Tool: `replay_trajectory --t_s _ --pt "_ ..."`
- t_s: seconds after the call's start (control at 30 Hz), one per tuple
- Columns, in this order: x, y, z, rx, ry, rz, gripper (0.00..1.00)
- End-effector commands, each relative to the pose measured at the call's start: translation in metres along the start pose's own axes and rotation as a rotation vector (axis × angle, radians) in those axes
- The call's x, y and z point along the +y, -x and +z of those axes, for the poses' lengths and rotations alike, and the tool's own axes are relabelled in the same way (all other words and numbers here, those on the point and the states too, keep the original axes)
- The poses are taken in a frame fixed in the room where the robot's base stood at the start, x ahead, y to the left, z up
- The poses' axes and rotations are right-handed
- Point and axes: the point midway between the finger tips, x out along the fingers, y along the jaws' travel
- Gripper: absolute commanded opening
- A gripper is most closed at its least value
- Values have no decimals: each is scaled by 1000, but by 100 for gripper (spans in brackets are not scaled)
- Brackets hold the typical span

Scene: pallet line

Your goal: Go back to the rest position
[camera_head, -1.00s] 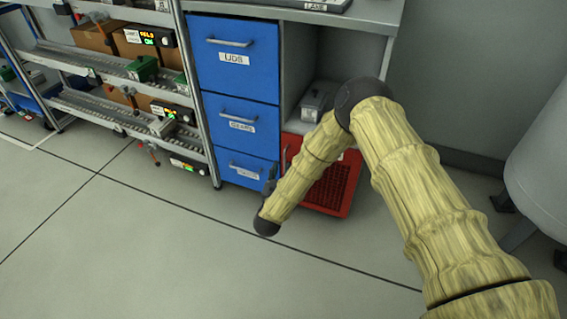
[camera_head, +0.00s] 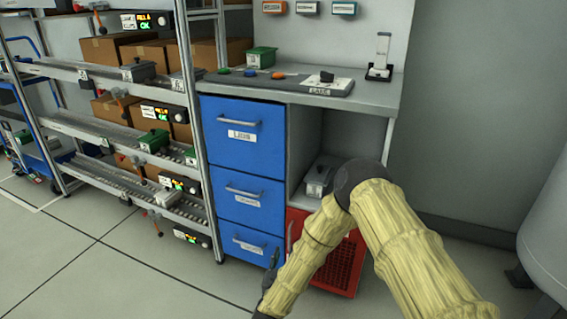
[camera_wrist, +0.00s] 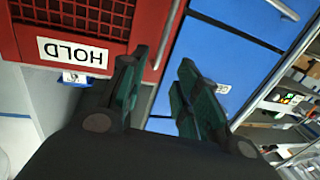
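My gripper (camera_wrist: 160,72) shows in the wrist view with its two teal-padded fingers apart and nothing between them. The blue drawer cabinet (camera_wrist: 228,60) and the red panel labelled HOLD (camera_wrist: 85,28) lie beyond the fingers. In the head view my arm, in a yellowish sleeve, bends in front of the workbench and reaches down. The cabinet's blue drawers (camera_head: 243,140) are shut. The red panel (camera_head: 340,268) is partly hidden behind my arm.
A grey box (camera_head: 318,180) sits on the open shelf. The worktop (camera_head: 375,92) holds a green bin (camera_head: 261,57) and a dark board (camera_head: 300,82). A rack (camera_head: 100,125) with cartons and bins stands left. A pale rounded body (camera_head: 548,235) is at right. Floor at lower left is clear.

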Motion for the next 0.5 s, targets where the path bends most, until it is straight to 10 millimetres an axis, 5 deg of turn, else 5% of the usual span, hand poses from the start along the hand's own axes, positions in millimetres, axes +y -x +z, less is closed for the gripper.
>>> replay_trajectory --t_s 0.27,0.5 --pt "50 52 69 -300 41 -148 32" --pt "130 147 131 -698 80 -237 32"
